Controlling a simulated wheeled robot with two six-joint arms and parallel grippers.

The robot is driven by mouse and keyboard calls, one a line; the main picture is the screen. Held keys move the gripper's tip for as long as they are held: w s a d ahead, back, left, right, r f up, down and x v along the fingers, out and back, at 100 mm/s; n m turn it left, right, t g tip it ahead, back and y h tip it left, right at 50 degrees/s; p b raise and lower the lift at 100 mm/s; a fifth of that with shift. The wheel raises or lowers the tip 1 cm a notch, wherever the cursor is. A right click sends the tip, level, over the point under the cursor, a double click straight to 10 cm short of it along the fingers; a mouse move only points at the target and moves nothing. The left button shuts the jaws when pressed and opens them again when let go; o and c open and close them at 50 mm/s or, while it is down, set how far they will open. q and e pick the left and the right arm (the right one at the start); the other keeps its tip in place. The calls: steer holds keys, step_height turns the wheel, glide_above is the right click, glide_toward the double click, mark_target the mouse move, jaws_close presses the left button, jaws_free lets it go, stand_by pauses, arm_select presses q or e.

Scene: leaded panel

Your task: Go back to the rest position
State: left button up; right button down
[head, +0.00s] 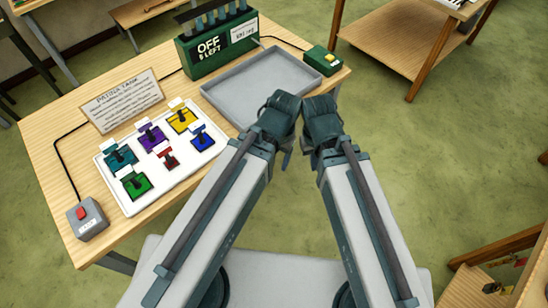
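My two arms come in from the bottom and end close together at the table's front edge. I see nothing held in either.
Another table (400,40) stands at upper right. Open floor (460,150) lies right.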

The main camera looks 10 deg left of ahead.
step_height(320, 180, down, 10)
steer(key=b, duration=1)
stand_by(0.4)
